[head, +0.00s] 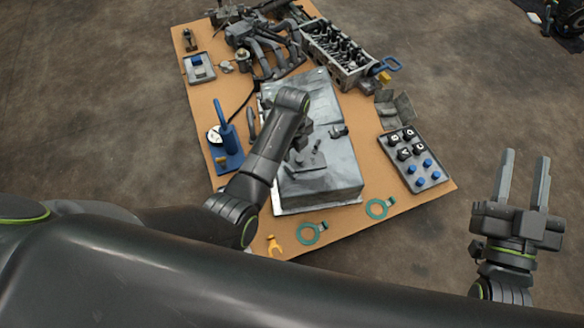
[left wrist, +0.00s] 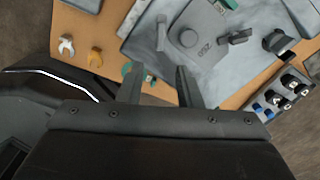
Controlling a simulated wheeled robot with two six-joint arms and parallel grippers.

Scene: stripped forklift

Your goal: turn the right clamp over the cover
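The grey box (head: 335,185) stands on the board. On its top is a flat grey cover plate (head: 298,178) with a round knob, clearer in the left wrist view (left wrist: 188,38). A small dark clamp (head: 318,147) sits at the cover's right edge; it also shows in the left wrist view (left wrist: 240,37). I cannot tell how far it overlaps the cover. My left gripper, mostly hidden by my arm in the head view, is over the box; in the left wrist view it (left wrist: 157,80) is open and empty, apart from the clamp. My right gripper (head: 525,168) is open and empty beyond the board's right side.
A black part (head: 340,130) is at the box's right edge. A tray (head: 416,160) of black and blue caps lies to the right. Green rings (head: 312,233) and an orange piece (head: 273,245) lie in front. A blue stand (head: 226,140) is left; engine parts (head: 340,55) fill the back.

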